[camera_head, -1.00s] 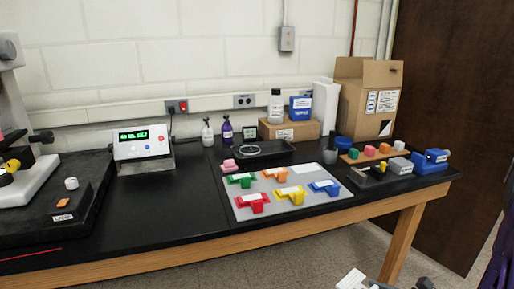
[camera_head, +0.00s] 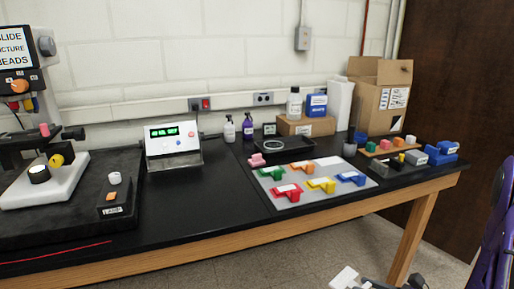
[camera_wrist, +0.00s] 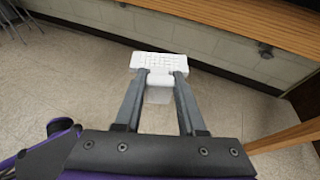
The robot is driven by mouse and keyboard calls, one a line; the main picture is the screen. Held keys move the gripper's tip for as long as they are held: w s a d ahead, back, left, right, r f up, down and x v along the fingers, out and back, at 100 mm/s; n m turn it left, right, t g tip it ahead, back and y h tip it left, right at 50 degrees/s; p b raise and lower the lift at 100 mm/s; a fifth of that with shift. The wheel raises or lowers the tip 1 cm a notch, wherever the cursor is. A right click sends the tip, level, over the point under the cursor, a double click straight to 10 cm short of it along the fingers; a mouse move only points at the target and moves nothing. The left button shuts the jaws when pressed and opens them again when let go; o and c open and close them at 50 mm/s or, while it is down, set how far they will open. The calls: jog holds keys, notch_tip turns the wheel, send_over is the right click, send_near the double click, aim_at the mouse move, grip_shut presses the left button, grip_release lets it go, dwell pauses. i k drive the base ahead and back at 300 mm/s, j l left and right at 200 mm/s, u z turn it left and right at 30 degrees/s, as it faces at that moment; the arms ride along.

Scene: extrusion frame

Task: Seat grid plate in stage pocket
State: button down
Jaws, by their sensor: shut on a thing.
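My gripper (camera_wrist: 160,76) is shut on a white grid plate (camera_wrist: 160,62) in the wrist view. I cannot make out a pocket in the stage.
The black bench (camera_head: 215,195) has a wooden front edge. A grey mat (camera_head: 325,162) holds several coloured handled pieces. A control box with a green display (camera_head: 172,145) stands beside the microscope. The bench middle is clear.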

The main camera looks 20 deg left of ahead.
aim_at(20, 138)
jog(key=k+j, duration=0.2)
jog(key=j, duration=0.2)
jog(key=k+j, duration=0.2)
jog(key=j, duration=0.15)
jog(key=k+j, duration=0.15)
jog(key=j, duration=0.25)
jog(key=k+j, duration=0.2)
jog(key=j, duration=0.2)
jog(key=k+j, duration=0.2)
jog(key=j, duration=0.2)
jog(key=k+j, duration=0.2)
jog(key=j, duration=0.15)
jog(key=k+j, duration=0.2)
jog(key=j, duration=0.2)
jog(key=k+j, duration=0.15)
jog(key=j, duration=0.25)
